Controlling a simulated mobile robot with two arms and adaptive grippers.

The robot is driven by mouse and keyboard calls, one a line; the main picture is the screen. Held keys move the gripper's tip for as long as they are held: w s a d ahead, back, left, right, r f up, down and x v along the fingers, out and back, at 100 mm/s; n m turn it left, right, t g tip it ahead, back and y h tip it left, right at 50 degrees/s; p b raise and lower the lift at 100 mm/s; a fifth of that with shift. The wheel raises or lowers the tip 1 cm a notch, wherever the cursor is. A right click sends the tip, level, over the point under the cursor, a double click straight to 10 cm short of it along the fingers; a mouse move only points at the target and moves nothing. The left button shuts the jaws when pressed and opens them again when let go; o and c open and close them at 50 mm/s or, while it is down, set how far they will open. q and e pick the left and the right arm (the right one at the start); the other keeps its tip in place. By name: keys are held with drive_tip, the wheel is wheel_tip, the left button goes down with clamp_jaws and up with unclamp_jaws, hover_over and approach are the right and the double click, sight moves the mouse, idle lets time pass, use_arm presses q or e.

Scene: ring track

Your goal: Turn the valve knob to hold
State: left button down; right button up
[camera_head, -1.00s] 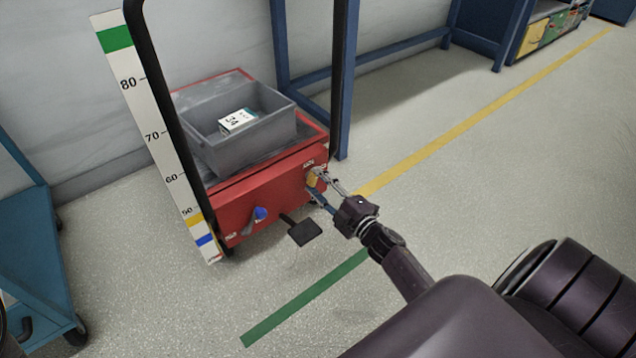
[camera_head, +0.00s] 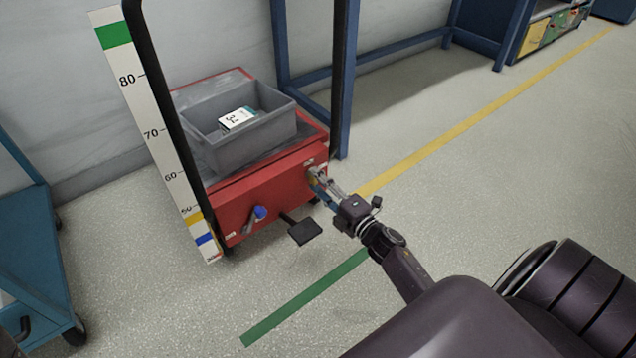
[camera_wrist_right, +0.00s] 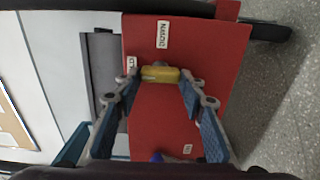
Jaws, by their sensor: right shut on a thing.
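The valve knob (camera_wrist_right: 160,74) is yellow and sits on the red front panel (camera_wrist_right: 172,110) of a lift cart. In the right wrist view it lies crosswise between the two fingertips of my right gripper (camera_wrist_right: 162,77), which is shut on it. In the head view my right gripper (camera_head: 318,180) reaches the right end of the red panel (camera_head: 270,195) and hides most of the knob. A white label (camera_wrist_right: 163,34), seemingly reading DOWN, is beyond the knob. Another small label (camera_wrist_right: 131,63) is beside the left fingertip. My left gripper is not in view.
A grey bin (camera_head: 265,139) sits on the cart beside a height scale (camera_head: 155,125). A blue trolley (camera_head: 35,230) stands left. The floor in front is clear.

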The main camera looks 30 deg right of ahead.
drive_tip(key=shift+f, duration=0.1)
drive_tip(key=o, duration=1.2)
drive_tip(key=shift+c, duration=0.2)
drive_tip(key=shift+s, duration=0.15)
drive_tip(key=s, duration=1.1)
drive_tip(key=shift+s+d, duration=0.4)
drive_tip(key=shift+d, duration=0.05)
